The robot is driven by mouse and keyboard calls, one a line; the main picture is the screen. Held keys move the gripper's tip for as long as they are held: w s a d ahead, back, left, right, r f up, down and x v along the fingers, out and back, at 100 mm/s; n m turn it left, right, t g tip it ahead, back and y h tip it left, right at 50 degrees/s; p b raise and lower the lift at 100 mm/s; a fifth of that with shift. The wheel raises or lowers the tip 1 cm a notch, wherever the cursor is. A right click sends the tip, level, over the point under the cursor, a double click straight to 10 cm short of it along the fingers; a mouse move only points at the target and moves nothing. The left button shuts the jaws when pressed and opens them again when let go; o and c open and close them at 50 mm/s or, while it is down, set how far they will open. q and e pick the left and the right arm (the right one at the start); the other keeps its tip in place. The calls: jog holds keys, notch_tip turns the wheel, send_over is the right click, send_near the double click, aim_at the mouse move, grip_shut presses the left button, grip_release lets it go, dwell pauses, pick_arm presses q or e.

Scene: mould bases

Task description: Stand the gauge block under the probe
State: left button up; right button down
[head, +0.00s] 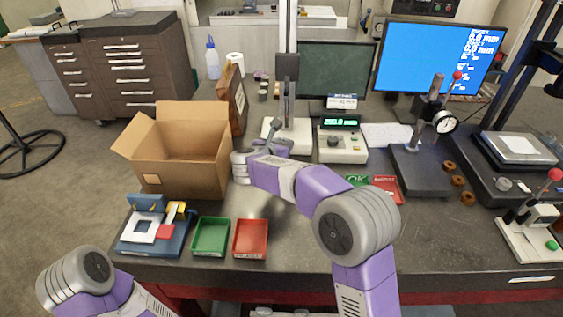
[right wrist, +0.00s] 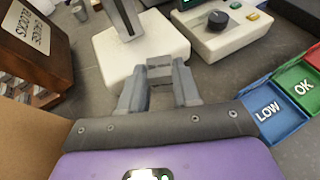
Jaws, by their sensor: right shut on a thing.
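My right gripper (right wrist: 160,84) is shut on the small grey gauge block (right wrist: 159,68), which sits between its fingertips in the right wrist view. In the head view this gripper (head: 272,141) is at the front of the measuring stand's white base (head: 299,135); the block is too small to make out there. The stand's upright column carries a grey head (head: 287,67), well above the base. In the right wrist view the white base (right wrist: 118,58) lies just beyond the block; the probe tip is not clear. My left gripper is out of view.
An open cardboard box (head: 185,150) stands left of the gripper, with a wooden gauge block case (head: 238,100) behind it. A readout unit (head: 342,146) is right of the stand. Green (head: 210,237) and red (head: 250,239) trays lie at the front. A dial gauge stand (head: 425,168) is farther right.

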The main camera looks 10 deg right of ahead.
notch_tip(320, 180, down, 2)
jog(key=shift+s+f, duration=0.15)
jog(key=shift+f, duration=0.05)
jog(key=shift+f+b, duration=0.85)
jog(key=shift+f, duration=1.65)
jog(key=shift+f, duration=0.15)
jog(key=c, duration=0.8)
grip_release()
